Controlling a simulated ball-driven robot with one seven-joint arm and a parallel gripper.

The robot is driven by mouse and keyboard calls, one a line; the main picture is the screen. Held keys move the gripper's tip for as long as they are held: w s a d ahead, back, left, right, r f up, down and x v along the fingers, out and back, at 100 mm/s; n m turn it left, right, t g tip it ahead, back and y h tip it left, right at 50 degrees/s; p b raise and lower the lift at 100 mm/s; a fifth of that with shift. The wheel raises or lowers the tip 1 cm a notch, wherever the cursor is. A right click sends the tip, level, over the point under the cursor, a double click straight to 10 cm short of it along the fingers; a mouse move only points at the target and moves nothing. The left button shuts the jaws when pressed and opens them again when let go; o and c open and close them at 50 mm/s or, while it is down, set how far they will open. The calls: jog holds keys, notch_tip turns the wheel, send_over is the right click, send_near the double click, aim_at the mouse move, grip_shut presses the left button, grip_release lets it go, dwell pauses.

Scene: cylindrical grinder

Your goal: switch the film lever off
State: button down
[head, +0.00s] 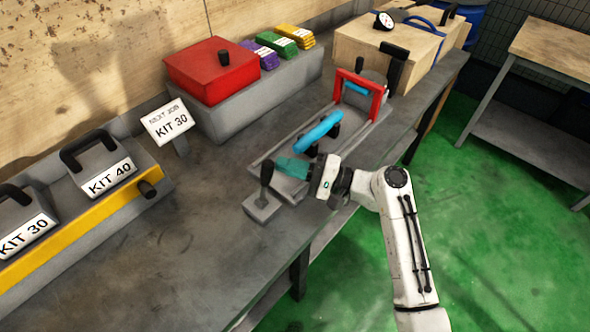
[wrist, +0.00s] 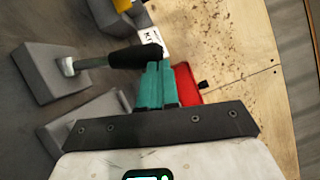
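A small lever stands on a grey block on the bench; it has a black grip (head: 266,172) on a metal stem, and I see no label on it. In the wrist view its black grip (wrist: 112,58) points right, from the grey block (wrist: 45,72) to just in front of my teal fingertips. My gripper (head: 280,165) is at grip height, just right of the lever in the head view. The teal fingers (wrist: 156,82) look closed together, with nothing visible between them. I cannot tell whether they touch the grip.
A KIT 30 sign (head: 170,122) and a red box (head: 205,75) stand farther back. The bench left of the lever is clear.

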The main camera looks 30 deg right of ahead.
jog(key=s+a+r+n+g+h+p, duration=0.1)
jog(key=s+a+n+g+h+p, duration=0.1)
jog(key=a+n, duration=0.4)
jog(key=shift+a+r+p, duration=0.35)
jog(key=shift+a+p, duration=0.3)
jog(key=shift+a, duration=0.9)
jog(key=shift+s+a+f, duration=0.1)
jog(key=shift+s, duration=0.05)
